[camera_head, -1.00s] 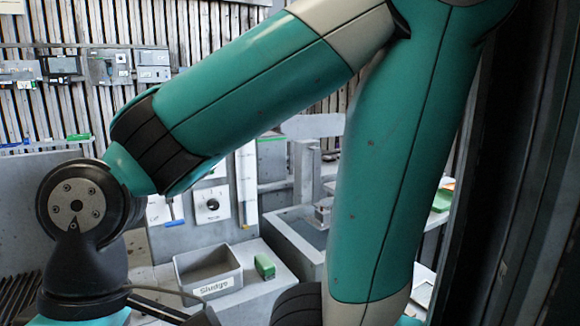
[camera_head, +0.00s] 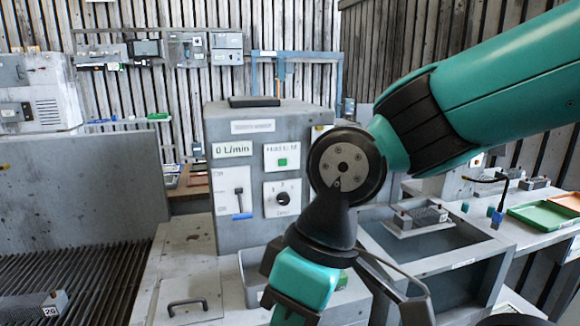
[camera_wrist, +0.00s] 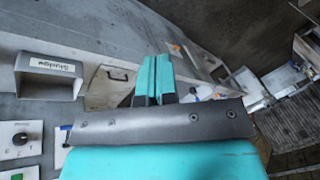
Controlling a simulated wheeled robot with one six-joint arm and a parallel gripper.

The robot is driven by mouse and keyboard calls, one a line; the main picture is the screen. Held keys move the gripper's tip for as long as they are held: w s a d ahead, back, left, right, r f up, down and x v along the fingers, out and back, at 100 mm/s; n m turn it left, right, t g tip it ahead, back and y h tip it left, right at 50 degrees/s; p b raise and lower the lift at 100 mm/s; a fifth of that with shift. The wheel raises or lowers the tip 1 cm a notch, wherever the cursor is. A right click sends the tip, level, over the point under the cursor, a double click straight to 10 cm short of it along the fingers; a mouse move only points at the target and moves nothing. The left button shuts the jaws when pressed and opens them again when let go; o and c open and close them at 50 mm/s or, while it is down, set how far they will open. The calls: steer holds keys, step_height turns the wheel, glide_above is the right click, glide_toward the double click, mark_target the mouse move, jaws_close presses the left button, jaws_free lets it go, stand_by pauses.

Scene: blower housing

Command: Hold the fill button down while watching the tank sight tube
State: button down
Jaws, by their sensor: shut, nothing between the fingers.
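A grey box-shaped unit (camera_head: 240,190) stands upright in the head view. On its front, a white plate carries a small green square button (camera_head: 282,161), with lettering too small to read surely. The tank sight tube cannot be made out now; my arm covers the right part of the unit. My gripper shows in the wrist view (camera_wrist: 153,78) with its two teal fingers together and empty. In the head view my wrist is in front of and below the panel, apart from the button, and the fingertips are not clear.
A grey Sludge bin (camera_wrist: 48,75) shows in the wrist view. A basin (camera_head: 440,245) and green tray (camera_head: 545,226) stand right; a slatted grate (camera_head: 75,285) lies left.

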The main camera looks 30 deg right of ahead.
steer(key=w+a+r+m+t+y+p, duration=0.1)
steer(key=w+a+m+t+y, duration=0.15)
steer(key=w+m, duration=0.45)
steer(key=w+a+r+m+t+y+p, duration=0.1)
steer(key=w+a+m+t+y, duration=0.15)
steer(key=w+m, duration=0.4)
steer(key=w+d+r+m+t, duration=0.1)
steer(key=w+d+m+t, duration=0.5)
steer(key=w+m, duration=0.4)
steer(key=w+d+f+m+t+h, duration=0.1)
steer(key=w+d+m+t+h, duration=0.2)
steer(key=d+m+h, duration=0.4)
steer(key=w+d+f+m+t+h+p, duration=0.1)
steer(key=d+m+h, duration=0.5)
steer(key=d+m, duration=0.7)
steer(key=w+f+m+t, duration=0.1)
steer(key=w+m+t, duration=0.1)
steer(key=w, duration=0.1)
steer(key=shift+w+d+f+h+p, duration=0.15)
steer(key=shift+w+d+h+p, duration=0.15)
steer(key=shift+h, duration=0.1)
steer(key=shift+m, duration=0.25)
